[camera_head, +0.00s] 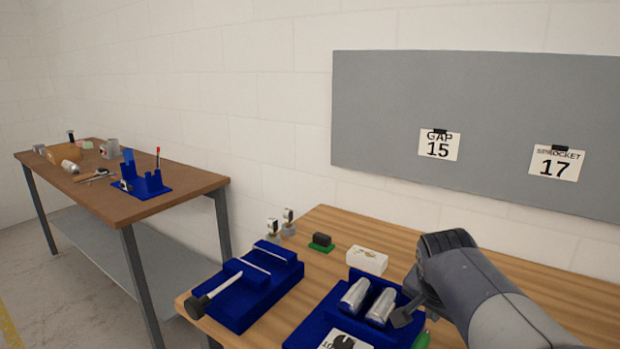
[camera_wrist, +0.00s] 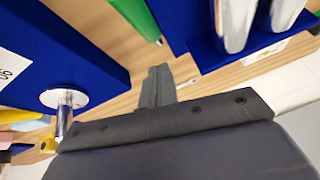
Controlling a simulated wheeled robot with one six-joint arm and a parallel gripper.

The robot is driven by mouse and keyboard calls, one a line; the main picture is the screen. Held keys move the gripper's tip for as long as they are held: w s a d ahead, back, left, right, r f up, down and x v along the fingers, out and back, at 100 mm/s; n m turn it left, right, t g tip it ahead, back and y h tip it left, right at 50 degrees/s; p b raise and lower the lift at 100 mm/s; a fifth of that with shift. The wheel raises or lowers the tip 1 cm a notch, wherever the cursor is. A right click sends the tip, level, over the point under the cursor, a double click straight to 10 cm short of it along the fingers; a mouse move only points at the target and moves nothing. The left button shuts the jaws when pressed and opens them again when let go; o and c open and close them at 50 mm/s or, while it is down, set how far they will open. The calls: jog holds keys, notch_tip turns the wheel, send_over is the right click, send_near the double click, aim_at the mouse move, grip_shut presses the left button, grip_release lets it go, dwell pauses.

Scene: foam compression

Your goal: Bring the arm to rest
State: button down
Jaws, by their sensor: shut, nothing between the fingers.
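My arm reaches in from the lower right of the head view, and my gripper (camera_head: 405,318) points down by the right side of a blue tray (camera_head: 318,318). The tray holds two silver cylinders (camera_head: 381,306). In the wrist view the dark fingers of my gripper (camera_wrist: 158,75) are together with nothing between them. The silver cylinders also show at the top right of the wrist view (camera_wrist: 235,25), apart from the fingers. The fingertips are partly hard to make out against my arm in the head view.
A white box (camera_head: 367,260) and a green-based black block (camera_head: 320,241) sit behind. A green object (camera_wrist: 138,18) is close to the fingers. A second table (camera_head: 195,183) is at far left.

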jog(key=shift+w+d+r+g+p, duration=0.15)
jog(key=shift+w+g+p, duration=0.15)
jog(key=shift+p, duration=0.15)
jog(key=shift+s+f+b, duration=0.15)
jog(key=shift+f+b, duration=0.05)
jog(key=shift+b, duration=0.2)
jog(key=shift+s+a+f+t+b, duration=0.2)
jog(key=shift+t+b, duration=0.2)
jog(key=shift+b, duration=0.45)
jog(key=shift+s+a+h+b, duration=0.1)
jog(key=shift+h+b, duration=0.2)
jog(key=shift+b, duration=0.55)
